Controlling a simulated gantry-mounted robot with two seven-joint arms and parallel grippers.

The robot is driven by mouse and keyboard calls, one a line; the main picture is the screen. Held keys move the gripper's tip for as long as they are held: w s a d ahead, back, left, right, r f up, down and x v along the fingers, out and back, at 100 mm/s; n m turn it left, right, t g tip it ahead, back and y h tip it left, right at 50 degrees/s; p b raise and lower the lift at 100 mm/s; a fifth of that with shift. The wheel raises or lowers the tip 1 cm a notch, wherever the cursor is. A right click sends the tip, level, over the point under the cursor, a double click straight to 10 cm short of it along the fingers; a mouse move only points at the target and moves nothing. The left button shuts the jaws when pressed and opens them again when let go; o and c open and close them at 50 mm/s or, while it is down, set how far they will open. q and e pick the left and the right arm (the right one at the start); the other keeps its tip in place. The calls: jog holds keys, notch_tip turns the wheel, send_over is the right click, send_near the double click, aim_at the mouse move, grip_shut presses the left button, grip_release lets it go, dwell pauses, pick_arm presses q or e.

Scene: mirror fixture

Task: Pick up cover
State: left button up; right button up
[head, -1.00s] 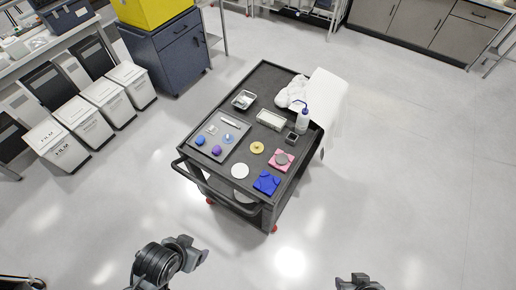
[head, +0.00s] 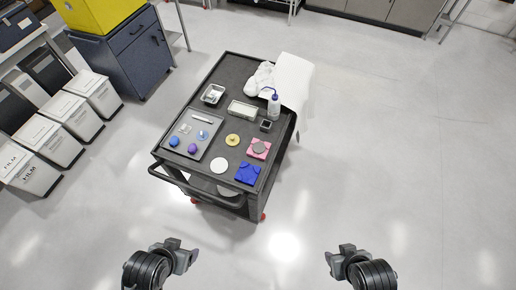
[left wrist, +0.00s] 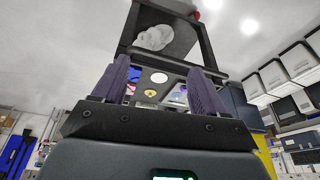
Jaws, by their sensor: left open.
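Which thing is the cover is not clear. On the black cart (head: 238,71) lie a white disc (head: 219,166), a gold disc with a small centre (head: 233,140) and a grey round piece (head: 260,146) on a pink pad (head: 251,153). A folded blue cloth (head: 248,173) lies at the near right corner. My left gripper (head: 190,257) is open and empty, off the cart's near side. The left wrist view shows its spread fingers (left wrist: 158,88), with the white disc (left wrist: 159,77) and gold disc (left wrist: 150,93) beyond, apart from them. My right gripper (head: 332,256) is over the floor at lower right; its jaws are unclear.
A grey tray (head: 184,153) holds blue and purple pieces. A white tray (head: 242,111), metal dish (head: 213,94), wash bottle (head: 274,106) and white cloth (head: 293,78) are farther back. The cart's handle (head: 185,186) sticks out toward me.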

dwell(0.3)
pick_arm(q)
jog(key=o, duration=0.5)
